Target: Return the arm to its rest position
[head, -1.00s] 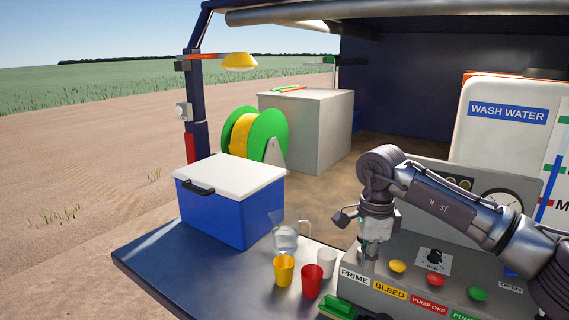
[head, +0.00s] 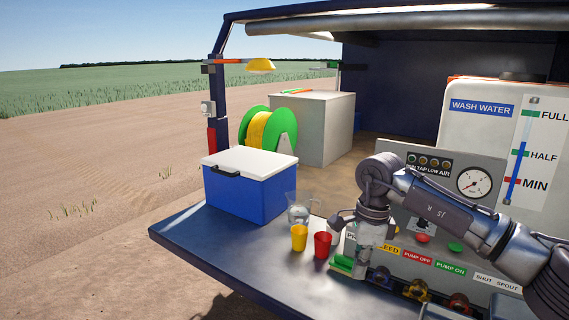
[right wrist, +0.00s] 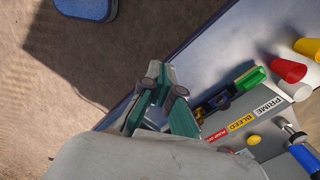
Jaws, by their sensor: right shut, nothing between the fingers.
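My right arm comes in from the right in the head view, bent at the elbow, with its forearm across the control panel (head: 480,262). My right gripper (head: 362,272) points down in front of the panel's left part and covers some of its labels. In the right wrist view the gripper's teal fingers (right wrist: 165,84) are shut and empty, over the tailgate's edge and the ground beyond. My left gripper is in neither view.
On the tailgate (head: 215,238) stand a blue cooler (head: 245,195), a clear jug (head: 298,212), a yellow cup (head: 299,238) and a red cup (head: 322,245). A green-handled item (head: 342,262) lies close to the gripper. The wash water tank (head: 480,130) stands behind the panel.

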